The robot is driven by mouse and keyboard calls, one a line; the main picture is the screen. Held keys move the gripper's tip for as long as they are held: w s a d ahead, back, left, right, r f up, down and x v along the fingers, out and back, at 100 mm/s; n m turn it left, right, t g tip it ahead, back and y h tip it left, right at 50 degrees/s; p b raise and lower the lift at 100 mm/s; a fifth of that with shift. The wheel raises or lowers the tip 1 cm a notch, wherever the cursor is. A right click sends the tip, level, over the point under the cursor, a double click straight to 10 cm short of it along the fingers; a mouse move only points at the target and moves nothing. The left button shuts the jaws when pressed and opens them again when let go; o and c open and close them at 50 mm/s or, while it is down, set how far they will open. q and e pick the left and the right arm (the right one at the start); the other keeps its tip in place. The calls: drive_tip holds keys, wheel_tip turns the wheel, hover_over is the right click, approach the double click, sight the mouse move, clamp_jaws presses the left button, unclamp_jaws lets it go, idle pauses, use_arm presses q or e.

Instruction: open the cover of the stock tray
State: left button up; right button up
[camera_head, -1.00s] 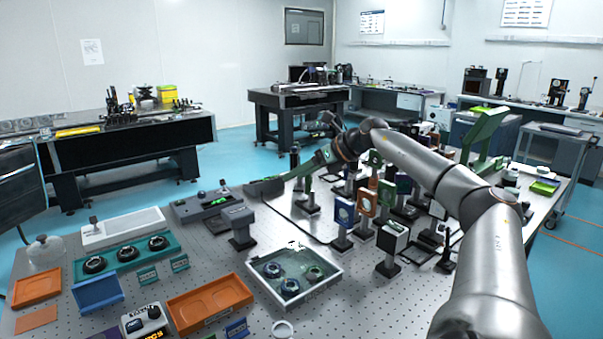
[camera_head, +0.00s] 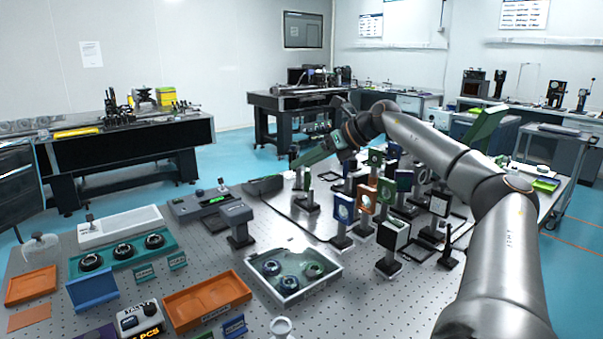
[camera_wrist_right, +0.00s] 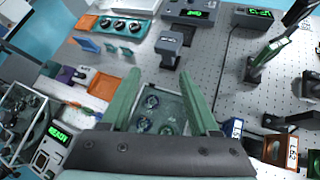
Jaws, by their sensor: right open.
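A shallow white-rimmed tray (camera_head: 328,272), which I take to be the stock tray, lies on the perforated table with dark round optics inside. A glassy sheen over them looks like a clear cover, lying flat. My right gripper (camera_head: 312,153) is beyond the tray and above the table in the head view, its green fingers pointing left. In the right wrist view its two green fingers (camera_wrist_right: 163,90) are wide apart and empty, with the tray (camera_wrist_right: 176,95) framed between them, some distance away. My left gripper is not in view.
A post-mounted grey block (camera_head: 238,216) stands left behind the tray.

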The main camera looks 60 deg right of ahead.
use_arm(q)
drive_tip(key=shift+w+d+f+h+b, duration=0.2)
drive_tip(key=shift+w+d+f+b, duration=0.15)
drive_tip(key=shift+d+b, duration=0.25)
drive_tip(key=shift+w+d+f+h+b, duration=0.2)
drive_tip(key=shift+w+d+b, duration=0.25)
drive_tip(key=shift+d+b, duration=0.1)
use_arm(e)
drive_tip(key=v, duration=1)
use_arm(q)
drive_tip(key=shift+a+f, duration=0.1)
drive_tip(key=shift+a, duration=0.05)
use_arm(e)
drive_tip(key=shift+s+r, duration=0.1)
drive_tip(key=shift+s, duration=0.05)
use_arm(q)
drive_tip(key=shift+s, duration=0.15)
